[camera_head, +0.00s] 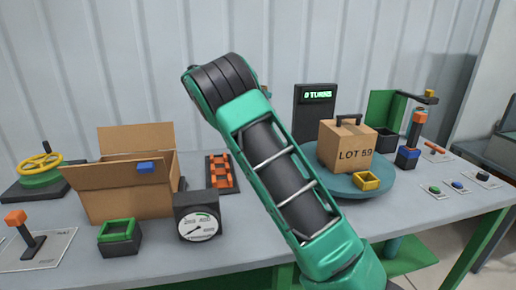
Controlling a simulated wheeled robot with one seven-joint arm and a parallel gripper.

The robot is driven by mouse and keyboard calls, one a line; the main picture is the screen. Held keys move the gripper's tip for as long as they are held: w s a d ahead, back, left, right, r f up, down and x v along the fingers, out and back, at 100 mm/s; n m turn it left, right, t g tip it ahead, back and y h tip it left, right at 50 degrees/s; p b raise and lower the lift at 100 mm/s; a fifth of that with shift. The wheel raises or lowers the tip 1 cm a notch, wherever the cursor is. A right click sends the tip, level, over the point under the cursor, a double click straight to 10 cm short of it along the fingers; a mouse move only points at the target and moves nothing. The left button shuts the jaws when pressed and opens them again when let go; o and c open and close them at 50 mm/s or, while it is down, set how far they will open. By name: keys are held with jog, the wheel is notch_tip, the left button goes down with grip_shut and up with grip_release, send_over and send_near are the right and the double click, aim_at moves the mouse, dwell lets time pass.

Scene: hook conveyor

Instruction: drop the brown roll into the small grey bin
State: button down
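I cannot make out a brown roll in this view; my arm hides part of the table's middle. No bin is plainly the small grey one. A small dark grey open box (386,140) stands at the back right, behind the turntable. A dark box with a green rim (119,241) stands at the front left, and a small box with a yellow rim (366,182) is on the turntable's front edge. My arm rises from the lower right to a dark joint at upper centre-left. My gripper does not show, so its state and contents are hidden.
A cardboard box (105,193) with open flaps stands left, beside a dial gauge (198,217). A carton marked LOT 59 (345,145) sits on the turntable (386,190). A lever (32,235), a yellow handwheel (40,163) and buttons (458,186) line the table's sides.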

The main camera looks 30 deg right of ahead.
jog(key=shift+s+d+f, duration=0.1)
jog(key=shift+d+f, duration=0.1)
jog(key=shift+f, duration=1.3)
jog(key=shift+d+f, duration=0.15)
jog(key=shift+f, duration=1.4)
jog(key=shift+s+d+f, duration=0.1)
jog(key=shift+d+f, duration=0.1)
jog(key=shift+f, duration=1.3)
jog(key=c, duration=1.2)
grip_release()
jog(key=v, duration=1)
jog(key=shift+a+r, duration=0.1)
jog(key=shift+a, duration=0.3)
